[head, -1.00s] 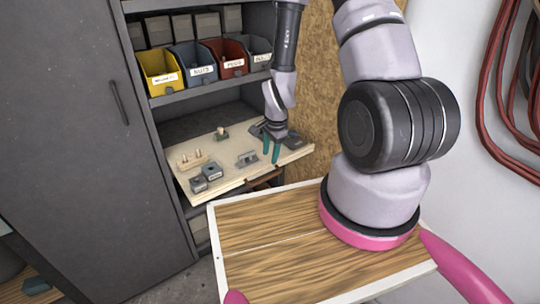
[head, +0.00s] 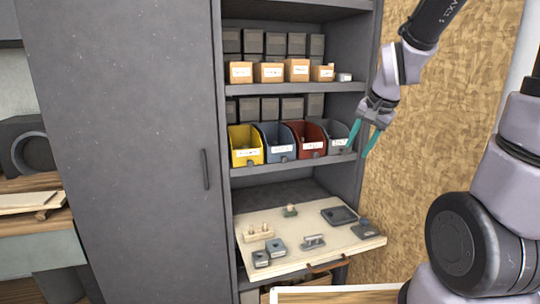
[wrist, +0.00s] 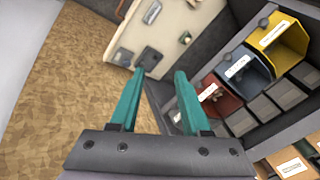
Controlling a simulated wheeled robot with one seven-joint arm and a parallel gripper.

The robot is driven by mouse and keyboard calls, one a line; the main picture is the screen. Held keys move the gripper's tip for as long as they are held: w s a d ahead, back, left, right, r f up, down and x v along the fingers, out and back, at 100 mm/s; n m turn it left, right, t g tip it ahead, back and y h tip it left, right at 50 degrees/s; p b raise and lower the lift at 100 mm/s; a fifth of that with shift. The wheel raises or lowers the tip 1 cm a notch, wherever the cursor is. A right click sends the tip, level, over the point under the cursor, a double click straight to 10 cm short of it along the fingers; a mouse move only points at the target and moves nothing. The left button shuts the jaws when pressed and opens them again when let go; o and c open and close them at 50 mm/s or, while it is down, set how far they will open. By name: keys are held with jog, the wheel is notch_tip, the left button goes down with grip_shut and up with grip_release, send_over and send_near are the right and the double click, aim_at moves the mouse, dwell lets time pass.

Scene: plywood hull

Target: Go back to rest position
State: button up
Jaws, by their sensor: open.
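My gripper (head: 368,139) is at the right side of the shelf unit in the head view, beside the bin row and above the pull-out board. Its two teal fingers are apart with nothing between them. The fingers also show in the wrist view (wrist: 158,90), spread and empty, pointing toward the board. My arm reaches up and right from the gripper in front of the chipboard wall.
The pull-out board (head: 290,257) carries several small fixtures and a dark tray (head: 339,215). Yellow (head: 244,154), blue (head: 277,151), red (head: 311,148) and grey (head: 337,143) bins stand above it. A closed cabinet door (head: 120,140) is left. Chipboard wall (head: 440,130) lies right.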

jog(key=s+d+r+n+t, duration=0.1)
jog(key=s+r+n+t, duration=0.1)
jog(key=s+r, duration=1.1)
jog(key=shift+d+r+n, duration=0.15)
jog(key=shift+r+n, duration=0.05)
jog(key=shift+n, duration=0.7)
dwell(1.2)
